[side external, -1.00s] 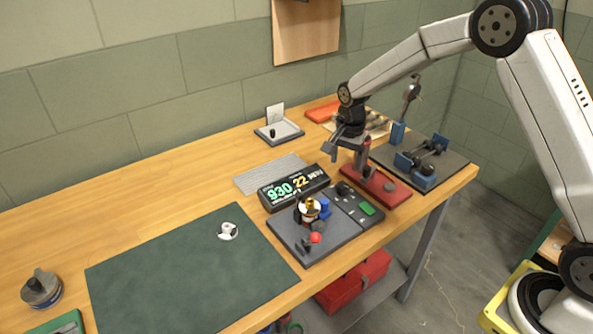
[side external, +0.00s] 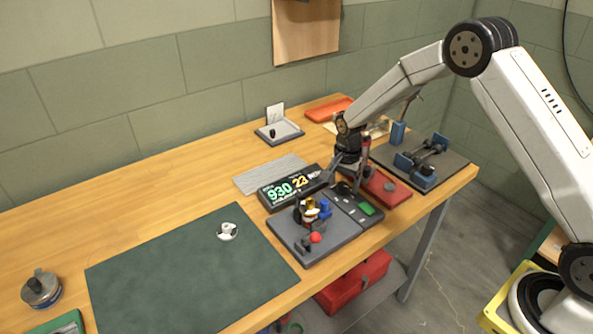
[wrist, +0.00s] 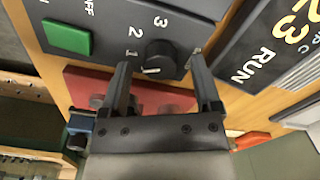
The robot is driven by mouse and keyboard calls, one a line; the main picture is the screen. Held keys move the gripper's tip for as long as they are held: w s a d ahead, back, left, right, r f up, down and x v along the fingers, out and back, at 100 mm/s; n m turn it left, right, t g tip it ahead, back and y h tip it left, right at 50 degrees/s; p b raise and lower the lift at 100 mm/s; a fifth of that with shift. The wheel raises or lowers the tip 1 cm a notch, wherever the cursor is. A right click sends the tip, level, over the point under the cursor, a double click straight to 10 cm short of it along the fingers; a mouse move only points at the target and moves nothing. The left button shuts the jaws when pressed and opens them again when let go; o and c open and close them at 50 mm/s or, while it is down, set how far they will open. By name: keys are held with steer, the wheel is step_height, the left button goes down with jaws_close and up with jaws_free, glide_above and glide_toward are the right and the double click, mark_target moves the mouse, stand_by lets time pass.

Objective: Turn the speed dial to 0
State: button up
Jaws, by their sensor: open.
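The speed dial (wrist: 158,58) is a round black knob with a white pointer mark on a grey control panel (wrist: 110,12). In the wrist view the numbers 3, 2 and 1 run round its left side, and the pointer mark is at its lower left, near my left finger. I cannot read which number it points to. My gripper (wrist: 160,64) is open, with one finger on each side of the dial in that view. Contact cannot be made out. In the side view my gripper (side external: 344,184) is low over the panel's far end and largely hides the dial.
A display (side external: 290,188) reads 930, 23 and RUN just left of my gripper. A green button (side external: 366,208) is on the panel. A red base (side external: 390,190) stands close behind. A grey plate with a red knob (side external: 316,238) lies in front. The green mat (side external: 170,275) is mostly clear.

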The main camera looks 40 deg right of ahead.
steer(key=shift+f, duration=0.15)
jaws_close()
steer(key=shift+n, duration=0.5)
steer(key=n, duration=0.9)
steer(key=shift+w, duration=0.1)
stand_by(0.4)
jaws_free()
